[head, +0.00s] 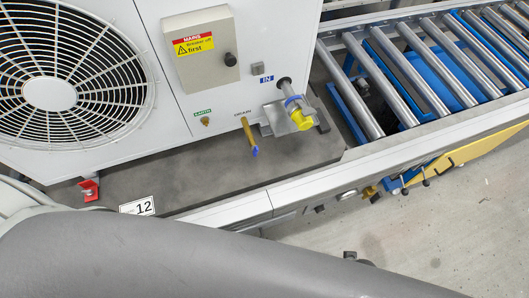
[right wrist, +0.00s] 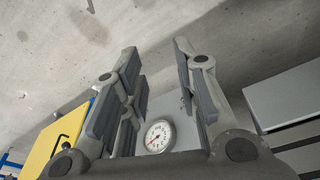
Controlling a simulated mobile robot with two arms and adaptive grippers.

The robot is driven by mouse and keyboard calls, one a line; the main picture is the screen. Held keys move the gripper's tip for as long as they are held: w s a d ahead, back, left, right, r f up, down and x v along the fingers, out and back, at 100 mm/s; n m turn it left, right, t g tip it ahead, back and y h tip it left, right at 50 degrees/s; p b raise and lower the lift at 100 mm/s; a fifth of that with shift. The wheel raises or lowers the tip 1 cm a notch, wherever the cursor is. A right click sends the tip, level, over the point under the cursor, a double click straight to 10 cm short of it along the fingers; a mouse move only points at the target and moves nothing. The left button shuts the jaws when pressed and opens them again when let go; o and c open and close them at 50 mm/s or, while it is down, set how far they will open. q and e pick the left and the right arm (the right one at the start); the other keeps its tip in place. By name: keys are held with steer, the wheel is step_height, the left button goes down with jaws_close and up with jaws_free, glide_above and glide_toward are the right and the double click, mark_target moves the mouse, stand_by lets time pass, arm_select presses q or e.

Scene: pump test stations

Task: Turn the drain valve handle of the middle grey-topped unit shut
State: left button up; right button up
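A white fan unit (head: 175,115) stands on a dark grey base in the head view; its top is out of frame, so I cannot tell whether it is grey-topped or the middle one. Low on its front, below a small label, a brass drain pipe (head: 248,132) ends in a small blue handle (head: 255,152). Whether that valve is open or shut is too small to tell. My right gripper (right wrist: 158,62) is open and empty in the right wrist view, with concrete floor behind it and no drain valve in sight. My left gripper is not in view.
A roller conveyor (head: 400,75) runs at right. A grey arm of mine fills the bottom of the head view. The right wrist view shows a round gauge (right wrist: 158,135) and a yellow panel (right wrist: 58,145).

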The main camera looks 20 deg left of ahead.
steer(key=w+a+r+t+b, duration=0.2)
steer(key=w+r+b, duration=0.3)
steer(key=r, duration=0.5)
steer(key=n+t+y+b, duration=0.2)
steer(key=t+y, duration=0.8)
steer(key=t, duration=0.1)
glide_toward(257, 153)
steer(key=x, duration=0.9)
steer(key=shift+w+a, duration=0.15)
steer(key=shift+w, duration=0.1)
jaws_close()
